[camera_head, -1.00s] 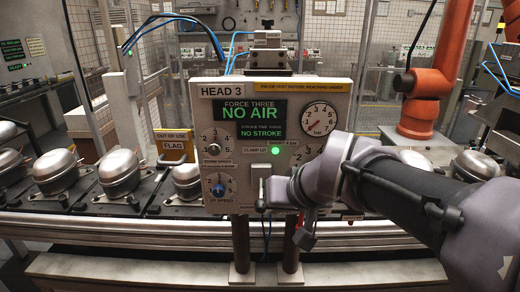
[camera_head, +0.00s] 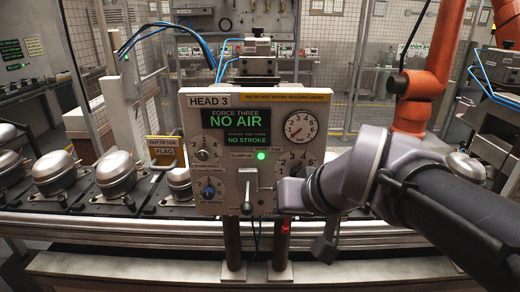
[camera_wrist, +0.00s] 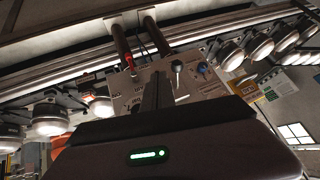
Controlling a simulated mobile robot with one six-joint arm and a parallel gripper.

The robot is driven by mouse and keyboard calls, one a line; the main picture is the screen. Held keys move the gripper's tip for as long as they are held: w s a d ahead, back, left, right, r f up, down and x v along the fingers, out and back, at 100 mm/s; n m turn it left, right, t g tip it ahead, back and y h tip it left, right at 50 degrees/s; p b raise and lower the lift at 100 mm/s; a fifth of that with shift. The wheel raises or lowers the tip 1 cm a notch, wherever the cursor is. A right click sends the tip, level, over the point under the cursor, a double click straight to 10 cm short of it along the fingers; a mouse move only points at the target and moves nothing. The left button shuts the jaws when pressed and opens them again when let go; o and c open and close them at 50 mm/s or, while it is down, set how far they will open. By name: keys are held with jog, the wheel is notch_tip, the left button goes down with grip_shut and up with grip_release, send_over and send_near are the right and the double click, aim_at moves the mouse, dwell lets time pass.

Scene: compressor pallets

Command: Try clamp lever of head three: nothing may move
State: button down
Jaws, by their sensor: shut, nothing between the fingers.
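The head three panel (camera_head: 214,122) faces me, its screen (camera_head: 238,128) reading "NO AIR" and "NO STROKE".
A round gauge (camera_head: 301,127) and dials, including a blue knob (camera_head: 208,191), share the panel. An "OUT OF USE" flag (camera_head: 164,149) stands to its left. Domed compressors (camera_head: 116,167) sit on pallets along the line. An orange robot arm (camera_head: 417,95) stands behind at right.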

jog(key=s, duration=0.1)
jog(key=s+d+r, duration=0.1)
jog(key=s+r, duration=0.1)
jog(key=shift+s+d+p, duration=0.15)
jog(key=shift+s+p, duration=0.1)
jog(key=shift+p, duration=0.1)
jog(key=s+d+f+m+g+h, duration=0.1)
jog(key=s+d+f+m, duration=0.1)
jog(key=s+f+m, duration=0.3)
jog(key=s+f, duration=0.4)
jog(key=s, duration=0.3)
jog(key=shift+s+d+g+h, duration=0.3)
jog(key=shift+s+d, duration=0.05)
jog(key=shift+d, duration=0.05)
jog(key=shift+f, duration=0.1)
